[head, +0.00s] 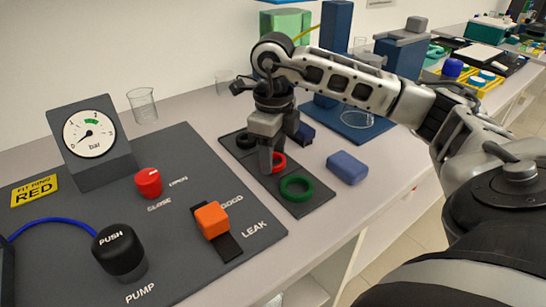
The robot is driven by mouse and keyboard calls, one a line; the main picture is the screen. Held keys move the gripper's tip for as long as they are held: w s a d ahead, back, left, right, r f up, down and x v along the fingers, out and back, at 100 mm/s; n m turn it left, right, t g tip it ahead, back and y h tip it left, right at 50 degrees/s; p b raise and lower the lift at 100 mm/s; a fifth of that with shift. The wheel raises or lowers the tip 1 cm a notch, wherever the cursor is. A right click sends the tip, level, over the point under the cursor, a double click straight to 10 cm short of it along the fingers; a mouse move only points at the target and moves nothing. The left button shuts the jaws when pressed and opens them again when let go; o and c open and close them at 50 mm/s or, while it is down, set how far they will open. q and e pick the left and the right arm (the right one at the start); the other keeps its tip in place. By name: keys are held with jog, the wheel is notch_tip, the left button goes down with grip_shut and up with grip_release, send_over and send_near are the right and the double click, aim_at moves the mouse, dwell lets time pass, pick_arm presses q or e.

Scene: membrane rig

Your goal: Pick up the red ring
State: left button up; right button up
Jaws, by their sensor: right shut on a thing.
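The red ring (279,163) lies in the middle of the dark ring strip (316,206), between a green ring (297,188) in front and a black ring (246,140) behind. My right gripper (267,168) points down over the strip and is shut on the red ring. Its fingers hide the left part of the ring. I cannot tell whether the ring is clear of the strip. My left gripper is not in view.
A dark panel with a gauge (89,134), a red knob (148,182), an orange switch (211,219) and a black pump button (119,250) fills the left. A blue block (347,167) lies right of the strip. Glass beakers (142,105) stand behind.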

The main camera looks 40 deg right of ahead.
jog(key=shift+r, duration=0.1)
jog(key=shift+r, duration=0.2)
notch_tip(320, 180, up, 3)
jog(key=shift+f, duration=0.2)
pick_arm(q)
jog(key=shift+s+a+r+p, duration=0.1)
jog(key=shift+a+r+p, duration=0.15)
jog(key=shift+p, duration=0.95)
pick_arm(e)
jog(key=s+a+r, duration=0.9)
jog(key=s, duration=0.1)
jog(key=shift+s+a+r, duration=0.15)
jog(key=shift+s+r, duration=0.1)
jog(key=shift+r, duration=0.15)
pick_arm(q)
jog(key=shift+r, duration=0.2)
